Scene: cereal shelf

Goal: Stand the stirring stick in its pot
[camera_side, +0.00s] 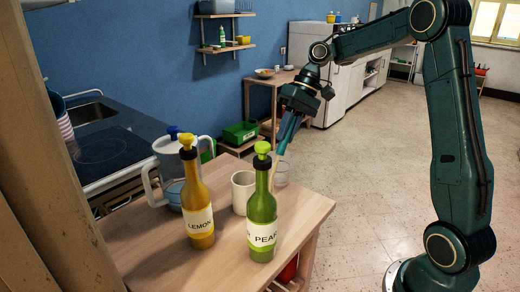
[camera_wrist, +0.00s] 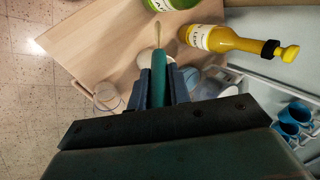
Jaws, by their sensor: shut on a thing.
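My gripper (camera_side: 290,118) is shut on the stirring stick and holds it above the table's far right corner. The stick's pale lower part (camera_side: 275,170) points down beside the glass in the side view. In the wrist view, a teal length of the stick (camera_wrist: 159,68) shows between the fingers (camera_wrist: 158,92). A white mug-like pot (camera_side: 243,191) stands upright on the table, left of the stick in the side view. In the wrist view the pot (camera_wrist: 146,57) is partly hidden behind the gripper and stick. I cannot tell how far the stick's lower end is from the pot.
A green PEAR bottle (camera_side: 262,212) and a yellow LEMON bottle (camera_side: 197,205) stand in front of the pot. A clear pitcher (camera_side: 167,172) with a blue lid stands behind left. A clear glass (camera_wrist: 107,97) stands near the table edge. The wooden table's (camera_side: 150,262) front left is clear.

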